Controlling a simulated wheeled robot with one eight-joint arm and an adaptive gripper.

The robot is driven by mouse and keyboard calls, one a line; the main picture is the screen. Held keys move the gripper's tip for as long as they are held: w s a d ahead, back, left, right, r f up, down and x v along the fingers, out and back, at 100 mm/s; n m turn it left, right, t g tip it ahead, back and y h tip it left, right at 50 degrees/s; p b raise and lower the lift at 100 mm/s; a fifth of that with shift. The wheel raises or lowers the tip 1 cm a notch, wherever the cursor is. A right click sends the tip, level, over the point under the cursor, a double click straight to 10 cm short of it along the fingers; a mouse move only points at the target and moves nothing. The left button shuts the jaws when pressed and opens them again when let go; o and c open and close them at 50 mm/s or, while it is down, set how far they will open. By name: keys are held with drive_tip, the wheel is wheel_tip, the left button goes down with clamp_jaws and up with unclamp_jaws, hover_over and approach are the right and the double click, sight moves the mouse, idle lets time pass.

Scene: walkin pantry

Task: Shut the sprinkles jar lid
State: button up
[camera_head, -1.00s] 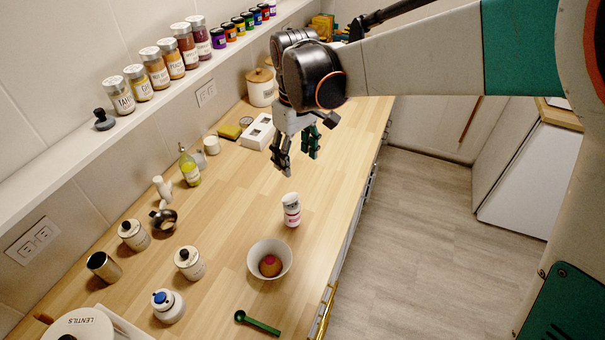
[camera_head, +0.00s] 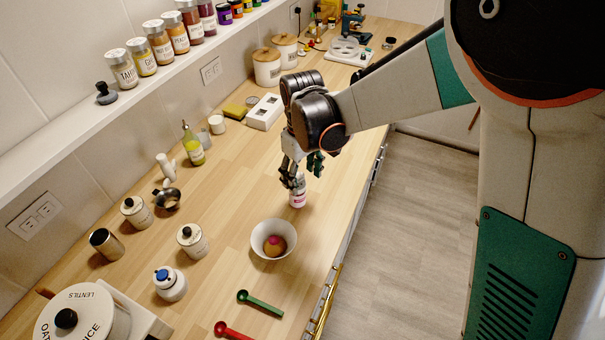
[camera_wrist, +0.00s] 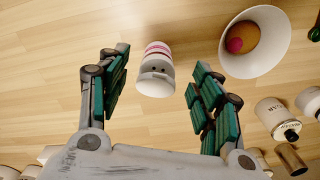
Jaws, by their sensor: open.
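A small white jar with a pink label band, which appears to be the sprinkles jar (camera_head: 297,199), stands upright on the counter (camera_head: 222,238). My gripper (camera_head: 302,172) is above it and pointing down, hiding most of its top in the head view. In the wrist view, the jar (camera_wrist: 156,68) lies between the two open green-padded fingers of my gripper (camera_wrist: 158,66), with space on both sides. Its white top shows dark spots; I cannot tell how the lid sits. Nothing is held.
A white bowl (camera_head: 255,244) with a brown and pink item stands close to the jar. A green spoon (camera_head: 260,303) and a red spoon (camera_head: 232,331) lie nearer. Several canisters and bottles stand at left, below a spice shelf (camera_head: 75,130). The counter's right edge is near.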

drive_tip(key=shift+f, duration=0.25)
drive_tip(key=c, duration=1.1)
drive_tip(key=shift+s+d+f+t+y+b, duration=0.4)
drive_tip(key=shift+f+t+y+b, duration=0.2)
drive_tip(key=shift+t+y+b, duration=0.15)
drive_tip(key=shift+t+y, duration=0.25)
drive_tip(key=shift+y, duration=0.1)
drive_tip(key=o, duration=1.1)
drive_tip(key=shift+w, duration=0.1)
